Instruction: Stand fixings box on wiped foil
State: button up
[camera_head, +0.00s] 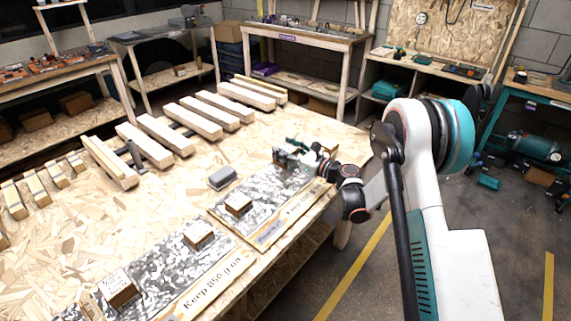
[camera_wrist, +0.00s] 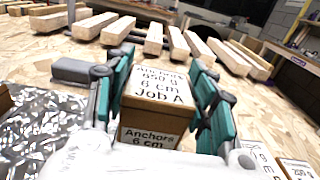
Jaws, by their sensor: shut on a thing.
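My gripper (camera_head: 298,156) is at the far right end of the foil sheets in the head view. In the wrist view my gripper (camera_wrist: 165,105) has its teal fingers shut on a cardboard fixings box (camera_wrist: 152,130). Its white labels read "Anchors", "6 cm" and "Job A". The box is upright between the fingers; I cannot tell whether its base touches anything. A crinkled foil sheet (camera_head: 262,192) lies below and beside the gripper, and the foil also shows at left in the wrist view (camera_wrist: 45,130). A second foil sheet (camera_head: 170,262) lies nearer.
Boxes stand on the foils: one (camera_head: 238,204) on the far sheet, others (camera_head: 198,236) and (camera_head: 120,289) on the near one. A label strip (camera_head: 213,283) reads "Keep 850 g on". A grey block (camera_head: 222,177) and wooden beams (camera_head: 145,146) lie on the bench beyond.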

jog(key=shift+f+b, duration=0.85)
jog(key=shift+f, duration=1.4)
jog(key=shift+r, duration=0.1)
jog(key=o, duration=1.6)
